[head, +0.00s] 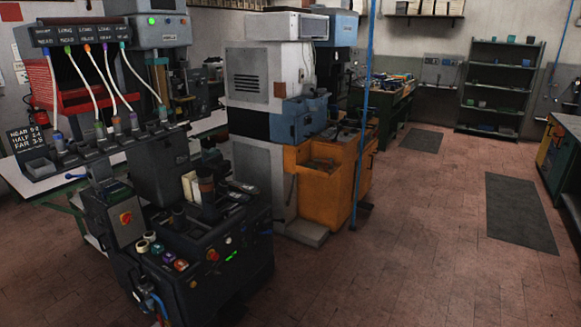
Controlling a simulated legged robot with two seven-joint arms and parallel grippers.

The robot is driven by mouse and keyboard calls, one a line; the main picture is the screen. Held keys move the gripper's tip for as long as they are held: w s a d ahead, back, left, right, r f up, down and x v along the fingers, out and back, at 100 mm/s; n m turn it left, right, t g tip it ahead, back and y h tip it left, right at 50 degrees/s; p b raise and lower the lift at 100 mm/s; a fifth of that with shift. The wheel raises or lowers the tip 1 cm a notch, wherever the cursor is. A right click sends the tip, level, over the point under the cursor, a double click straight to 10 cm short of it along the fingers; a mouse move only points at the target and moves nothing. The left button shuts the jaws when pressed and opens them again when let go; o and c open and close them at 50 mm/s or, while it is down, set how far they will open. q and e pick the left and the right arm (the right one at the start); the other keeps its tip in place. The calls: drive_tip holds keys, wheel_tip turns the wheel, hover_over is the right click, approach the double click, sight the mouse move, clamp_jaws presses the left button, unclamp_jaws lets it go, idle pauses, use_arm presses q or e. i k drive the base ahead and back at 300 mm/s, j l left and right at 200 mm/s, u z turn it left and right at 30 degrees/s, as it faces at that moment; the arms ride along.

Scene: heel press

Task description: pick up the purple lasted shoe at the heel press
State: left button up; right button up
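Neither of my grippers is in the head view. I cannot make out a purple lasted shoe. A dark machine (222,262), which may be the heel press, stands in the left foreground.
An orange cabinet (318,200) and a blue pole (364,110) stand in the middle. Shelves (500,85) are at the back right. The brick floor (420,250) is open at right, with dark mats (518,210).

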sight(231, 197)
drive_tip(key=i, duration=2.55)
drive_tip(key=i+u, duration=0.1)
drive_tip(key=i, duration=0.45)
drive_tip(key=i+l+u, duration=0.15)
drive_tip(key=i, duration=0.35)
drive_tip(key=i+l+u, duration=0.1)
drive_tip(key=i, duration=0.45)
